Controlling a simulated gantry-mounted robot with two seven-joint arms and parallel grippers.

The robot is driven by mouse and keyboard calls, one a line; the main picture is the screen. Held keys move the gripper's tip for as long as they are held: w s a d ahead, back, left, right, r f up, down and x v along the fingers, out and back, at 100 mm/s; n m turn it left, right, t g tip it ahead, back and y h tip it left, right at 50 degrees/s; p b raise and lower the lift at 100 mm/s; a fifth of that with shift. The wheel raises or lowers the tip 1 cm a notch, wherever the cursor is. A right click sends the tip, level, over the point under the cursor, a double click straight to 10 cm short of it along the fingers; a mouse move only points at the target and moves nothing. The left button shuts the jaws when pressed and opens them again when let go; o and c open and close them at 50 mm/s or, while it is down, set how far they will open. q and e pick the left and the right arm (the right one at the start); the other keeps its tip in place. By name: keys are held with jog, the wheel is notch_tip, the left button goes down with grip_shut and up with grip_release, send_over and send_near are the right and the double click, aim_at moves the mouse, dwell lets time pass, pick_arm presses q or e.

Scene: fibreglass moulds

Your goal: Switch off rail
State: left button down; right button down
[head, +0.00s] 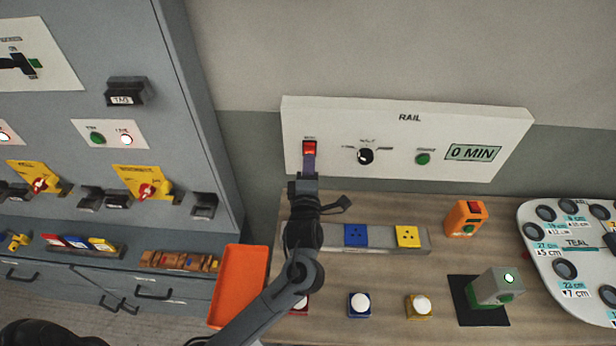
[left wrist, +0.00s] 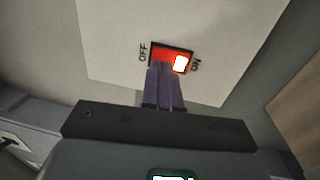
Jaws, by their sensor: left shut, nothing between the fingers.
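The white RAIL panel (head: 400,172) stands behind the bench. It carries a red rocker switch (head: 309,147) at its left end, a black knob (head: 365,156), a green button (head: 423,158) and a display reading 0 MIN (head: 473,152). In the left wrist view the red switch (left wrist: 186,56) has OFF printed on its left and ON on its right, with a bright white patch on the ON side. My left gripper (head: 309,166) is shut and empty, its purple fingertips at the switch's lower edge, over the OFF half and middle. Whether they touch it I cannot tell.
A grey cabinet (head: 110,60) with switches stands at left.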

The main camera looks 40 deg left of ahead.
pick_arm(q)
jog(key=shift+x, duration=1.1)
jog(key=shift+w+r+p, duration=0.1)
jog(key=shift+r+p, duration=0.15)
jog(key=shift+p, duration=0.25)
jog(key=shift+a+p, duration=0.15)
jog(key=shift+p, duration=0.15)
jog(key=shift+f, duration=0.2)
jog(key=shift+r, duration=0.15)
jog(key=shift+s+d, duration=0.25)
jog(key=shift+d, duration=0.1)
jog(key=r+p+v, duration=0.3)
jog(key=v, duration=1)
jog(key=shift+s, duration=0.15)
